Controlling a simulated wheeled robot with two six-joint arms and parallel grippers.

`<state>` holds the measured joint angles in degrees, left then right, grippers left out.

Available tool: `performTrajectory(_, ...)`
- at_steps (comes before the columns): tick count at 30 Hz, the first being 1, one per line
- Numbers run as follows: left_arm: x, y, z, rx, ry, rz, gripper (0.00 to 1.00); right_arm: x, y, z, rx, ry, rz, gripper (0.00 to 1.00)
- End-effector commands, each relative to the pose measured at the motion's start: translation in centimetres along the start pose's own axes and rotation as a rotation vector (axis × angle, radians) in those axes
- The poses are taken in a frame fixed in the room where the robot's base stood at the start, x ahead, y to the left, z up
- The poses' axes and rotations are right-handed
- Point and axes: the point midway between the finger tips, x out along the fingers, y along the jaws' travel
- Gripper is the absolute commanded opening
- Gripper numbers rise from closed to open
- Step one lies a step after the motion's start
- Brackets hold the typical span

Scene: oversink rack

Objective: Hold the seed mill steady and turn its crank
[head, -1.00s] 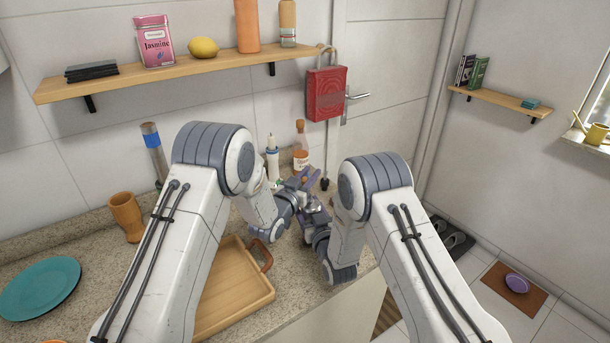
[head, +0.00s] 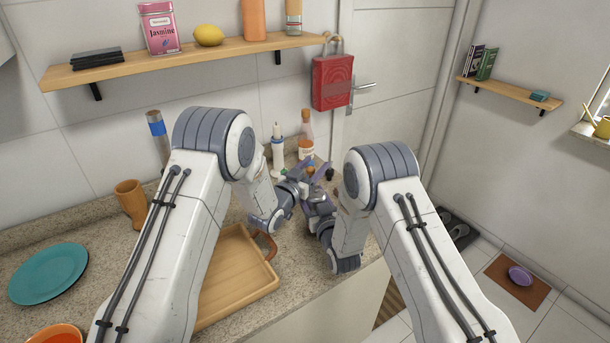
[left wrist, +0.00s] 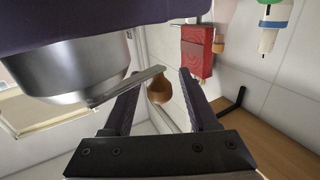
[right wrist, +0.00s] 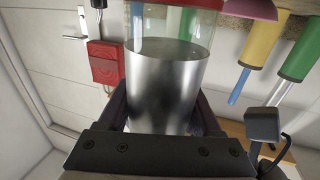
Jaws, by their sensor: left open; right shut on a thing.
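The seed mill's shiny metal body (right wrist: 168,85) stands between the right gripper's fingers in the right wrist view, with clear glass and a red band above it. My right gripper (head: 318,193) is shut on this body. In the left wrist view, a metal part of the mill (left wrist: 70,70) fills the upper left, and the flat crank arm (left wrist: 128,84) reaches out to a brown knob (left wrist: 159,90). My left gripper (left wrist: 158,80) is open, with the knob showing between its fingers; contact cannot be told. In the head view, the grippers hide most of the mill.
A wooden tray (head: 213,313) lies on the counter below my left arm. A white bottle (head: 278,152) and a glass bottle (head: 306,140) stand behind the grippers. A wooden cup (head: 130,203), teal plate (head: 48,274) and orange bowl (head: 55,338) are at left. A shelf (head: 180,58) hangs above.

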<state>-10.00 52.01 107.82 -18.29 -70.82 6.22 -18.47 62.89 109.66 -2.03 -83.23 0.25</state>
Motion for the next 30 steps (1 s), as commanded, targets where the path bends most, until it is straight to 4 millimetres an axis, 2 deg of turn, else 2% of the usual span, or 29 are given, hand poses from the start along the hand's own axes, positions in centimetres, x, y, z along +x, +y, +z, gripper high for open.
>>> performTrajectory(1, -0.8, -0.1, 0.1, -0.001, -0.002, -0.001, 0.6, -0.4, -0.1, 1.2, 0.001, -0.03, -0.002, 0.0)
performTrajectory(9, -6.6, -0.1, 0.1, 0.0, -0.002, -0.003, 0.6, -0.4, -0.1, 1.2, 0.001, -0.03, -0.001, 0.0)
performTrajectory(15, -9.7, -0.1, 0.0, 0.001, 0.0, -0.002, 0.6, -0.4, -0.1, 1.2, 0.001, -0.03, -0.001, 0.0)
performTrajectory(21, -10.8, 0.0, 0.0, 0.001, 0.001, 0.001, 0.6, -0.4, -0.1, 1.2, 0.001, -0.03, -0.001, 0.0)
performTrajectory(30, -10.9, 0.0, 0.1, 0.0, -0.001, 0.002, 0.6, -0.4, -0.1, 1.2, 0.0, -0.03, -0.001, 0.0)
